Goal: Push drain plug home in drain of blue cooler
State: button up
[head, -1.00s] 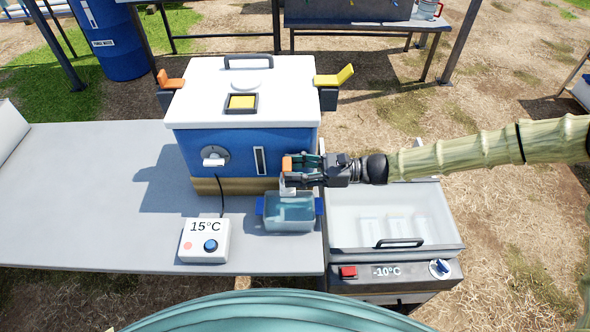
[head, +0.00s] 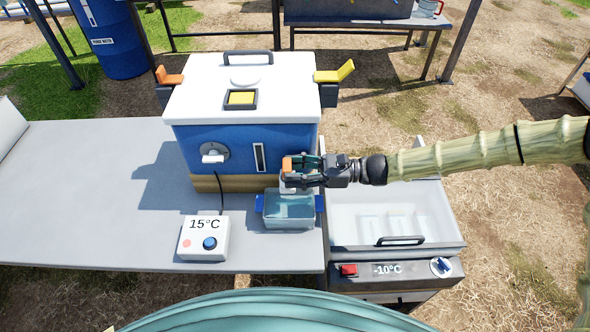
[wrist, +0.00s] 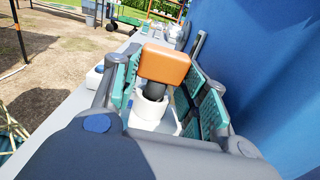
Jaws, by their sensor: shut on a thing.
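The blue cooler (head: 232,145) with a white lid stands on the grey table. The drain plug (head: 287,164) has an orange block-shaped handle and is near the cooler's lower right front. In the wrist view the plug (wrist: 165,64) has a dark stem pointing down at a white cylindrical drain (wrist: 151,110). The stem's lower end meets the drain's opening; I cannot tell how deep it sits. My gripper (head: 300,170) comes from the right and is shut on the orange handle. Its teal finger pads flank the handle in the wrist view. The white drain is partly hidden in the head view.
A blue-handled clear tray (head: 289,222) sits below the drain. A 15°C control box (head: 203,240) is to its left. An open freezer (head: 436,215) stands right of the table. The cooler's wall is close beside my gripper. The table's left part is clear.

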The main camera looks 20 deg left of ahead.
jog(key=shift+f+b, duration=0.5)
jog(key=shift+f, duration=0.35)
jog(key=o, duration=1)
jog(key=v, duration=1.2)
